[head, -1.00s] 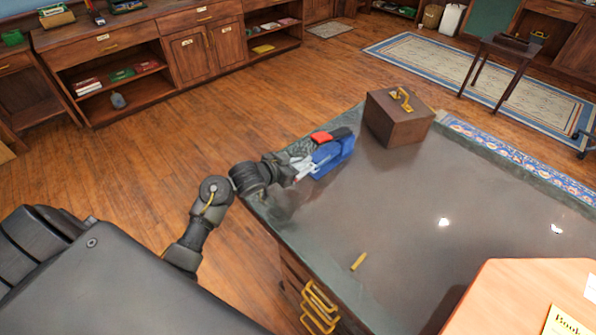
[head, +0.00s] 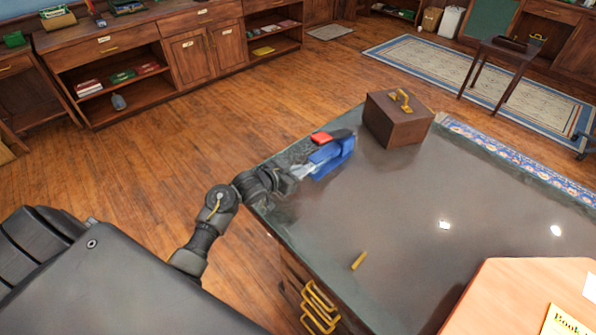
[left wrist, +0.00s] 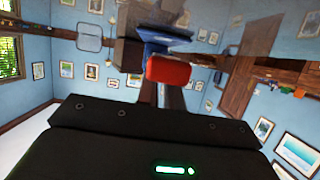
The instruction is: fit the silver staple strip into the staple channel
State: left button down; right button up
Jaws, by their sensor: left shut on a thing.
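A blue stapler (head: 333,156) with a red and black top part (head: 322,137) lies at the far left edge of the grey tabletop. My left gripper (head: 297,174) is right beside its near left end and is shut on the silver staple strip (head: 304,170), a small pale piece reaching toward the stapler. The staple channel is too small to make out, and I cannot tell whether the strip touches it. In the left wrist view the stapler's blue body (left wrist: 160,36) and red part (left wrist: 168,71) are straight ahead. My right gripper does not show.
A brown box with a yellow handle (head: 398,120) stands just right of the stapler. The middle of the grey tabletop (head: 410,200) is clear.

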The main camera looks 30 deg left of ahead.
pick_arm(q)
jog(key=c, duration=1.5)
grip_release()
jog(key=shift+s+d+f, duration=0.1)
jog(key=shift+s+f, duration=0.1)
jog(key=shift+f, duration=0.35)
jog(key=shift+s+d+f, duration=0.1)
jog(key=shift+s+f, duration=0.05)
jog(key=shift+f, duration=0.35)
jog(key=shift+r+g, duration=0.15)
jog(key=shift+g, duration=0.15)
jog(key=shift+r, duration=0.3)
jog(key=v, duration=1.2)
jog(key=shift+w+a+r+p, duration=0.25)
jog(key=shift+w+r+p, duration=0.05)
jog(key=shift+r+p, duration=0.1)
